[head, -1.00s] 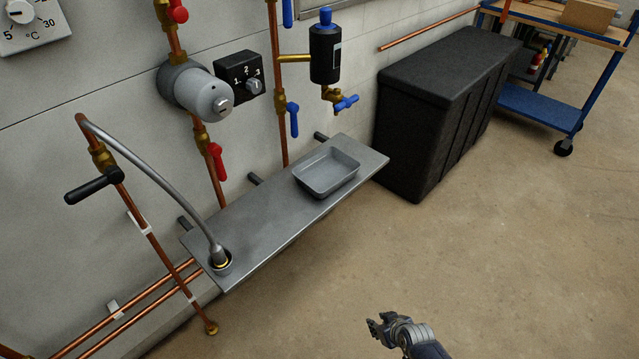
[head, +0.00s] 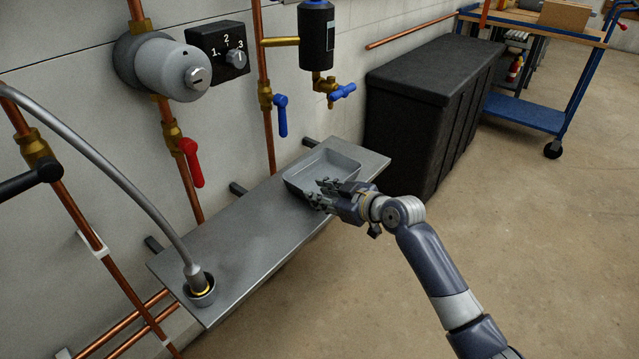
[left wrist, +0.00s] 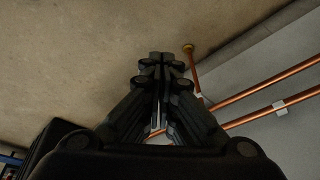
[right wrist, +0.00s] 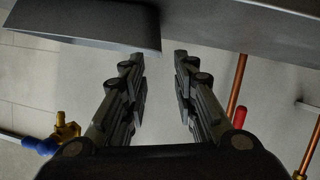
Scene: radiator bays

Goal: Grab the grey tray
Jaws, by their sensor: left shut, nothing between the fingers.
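The grey tray (head: 312,166) is a shallow rectangular pan resting upright on the metal wall shelf (head: 240,230), towards its right end. My right gripper (head: 322,190) is at the tray's near side in the head view, where its fingers hide part of the near wall. In the right wrist view, the right gripper (right wrist: 157,55) has its fingers apart with nothing between them. The tray (right wrist: 85,28) shows there at top left, close to one fingertip; contact cannot be told. My left gripper (left wrist: 160,62) is shut and empty, seen only in the left wrist view.
A hose (head: 130,185) ends in a cup at the shelf's left end. Copper pipes and a red valve handle (head: 192,162) and a blue valve handle (head: 281,115) are behind the shelf. A black chest (head: 420,105) stands right. The floor in front is clear.

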